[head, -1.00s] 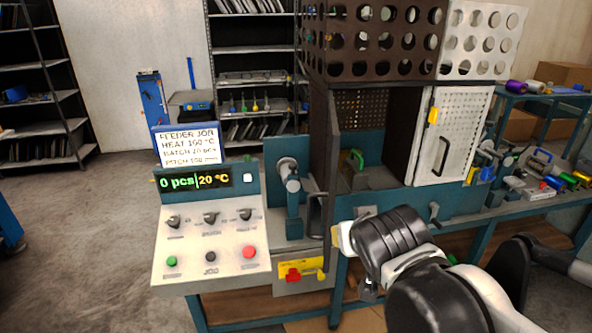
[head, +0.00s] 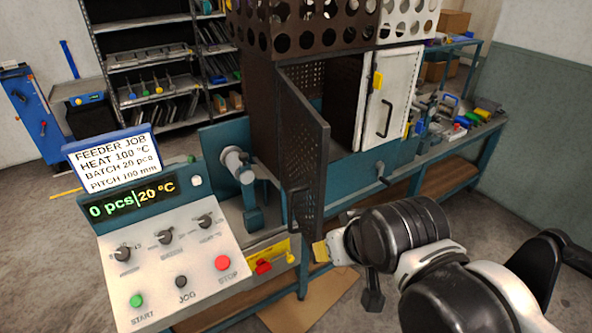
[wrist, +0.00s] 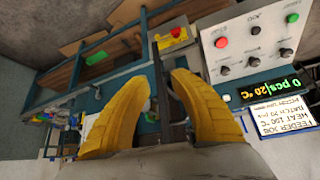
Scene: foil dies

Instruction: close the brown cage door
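The brown perforated cage door (head: 308,150) stands swung open toward me in the head view, its free edge on the right. Its dark handle (head: 297,212) is low on the door. My gripper (head: 322,250) is just below and right of the door's lower free corner; only a yellow finger part shows there. In the wrist view my gripper (wrist: 162,90) has its two yellow fingers apart, with a dark upright strip, apparently the door's edge, between them, nearer the right finger. Whether it touches cannot be told.
The control panel (head: 175,265) with its sign stands left of the door. A grey lever (head: 240,170) stands behind the panel. Open floor lies left.

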